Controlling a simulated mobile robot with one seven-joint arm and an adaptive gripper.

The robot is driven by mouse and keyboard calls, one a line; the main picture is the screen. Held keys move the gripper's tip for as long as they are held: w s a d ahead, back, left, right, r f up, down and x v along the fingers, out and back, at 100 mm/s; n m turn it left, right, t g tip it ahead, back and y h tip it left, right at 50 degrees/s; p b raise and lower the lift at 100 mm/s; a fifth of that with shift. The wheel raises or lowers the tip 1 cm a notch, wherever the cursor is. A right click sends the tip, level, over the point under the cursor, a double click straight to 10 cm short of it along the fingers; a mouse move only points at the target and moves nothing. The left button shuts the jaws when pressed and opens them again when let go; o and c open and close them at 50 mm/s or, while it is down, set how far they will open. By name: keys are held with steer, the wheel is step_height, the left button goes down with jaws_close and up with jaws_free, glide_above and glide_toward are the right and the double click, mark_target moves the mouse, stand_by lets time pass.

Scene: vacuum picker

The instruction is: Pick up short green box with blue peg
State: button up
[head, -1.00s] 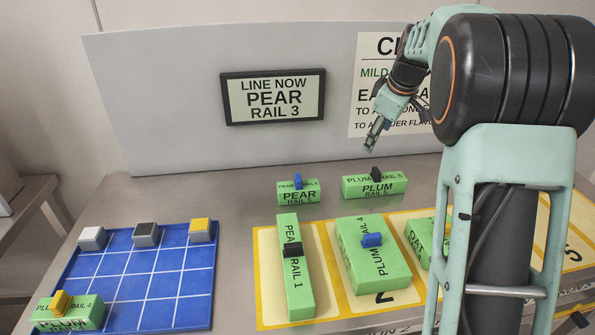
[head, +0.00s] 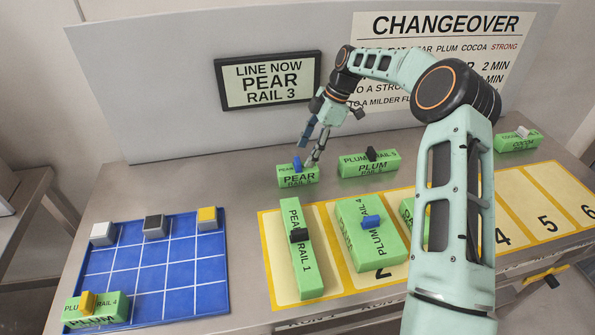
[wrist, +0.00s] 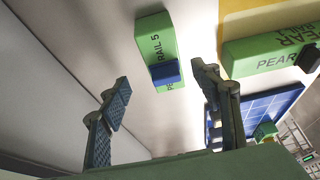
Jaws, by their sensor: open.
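The short green box with a blue peg (head: 297,181), labelled PEAR, stands on the grey bench behind the yellow-framed lanes. Its blue peg (head: 297,162) stands up from its top. In the wrist view the box (wrist: 153,35) reads RAIL 5, and its blue peg (wrist: 166,71) shows between and beyond the fingertips. My gripper (head: 309,151) is open and empty, just above the box and close to the peg. Both fingers show in the wrist view (wrist: 160,78), apart from each other. I cannot tell whether a finger touches the box.
A short green PLUM box with a black peg (head: 378,170) stands just right. In front are a long PEAR RAIL 1 box (head: 309,280) and a wider PLUM box with a blue peg (head: 365,258). A blue gridded mat (head: 150,275) lies left. An upright panel stands behind.

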mark_target(298, 168)
steer(key=shift+x, duration=0.85)
steer(key=x, duration=0.1)
steer(key=p+x, duration=0.1)
steer(key=x, duration=0.2)
steer(key=shift+s+a, duration=0.25)
steer(key=shift+s, duration=0.1)
steer(key=shift+a+f+p, duration=0.2)
steer(key=shift+f+p, duration=0.1)
steer(key=shift+f, duration=0.3)
steer(key=shift+r, duration=0.1)
steer(key=c, duration=1.3)
